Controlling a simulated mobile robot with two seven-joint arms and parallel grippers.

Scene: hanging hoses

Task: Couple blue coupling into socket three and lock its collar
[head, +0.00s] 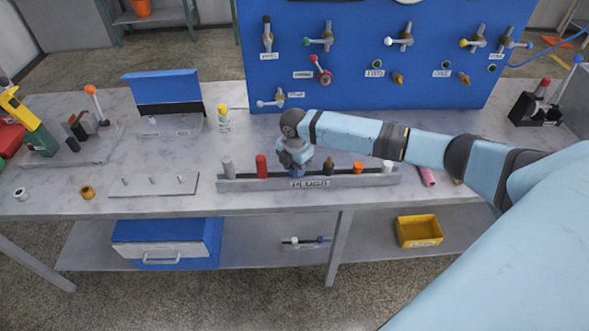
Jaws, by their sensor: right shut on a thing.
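My right gripper (296,165) reaches down over the long rack (238,185) at the front of the bench. It is shut on a small blue piece (297,173), which looks like a blue plug in the rack. The fingers hide most of it, and I cannot tell whether it is lifted. A blue panel (430,85) behind the bench carries several valves and small labelled ports. I cannot read for sure which one is socket three. A blue hose (548,57) runs off the panel's right edge; no blue coupling shows clearly. My left gripper is out of view.
The rack also holds a red plug (261,166), an orange one (358,168) and others. A pink cylinder (427,177) lies right of it. A blue open case (165,92) and a yellow-capped bottle (224,118) stand left.

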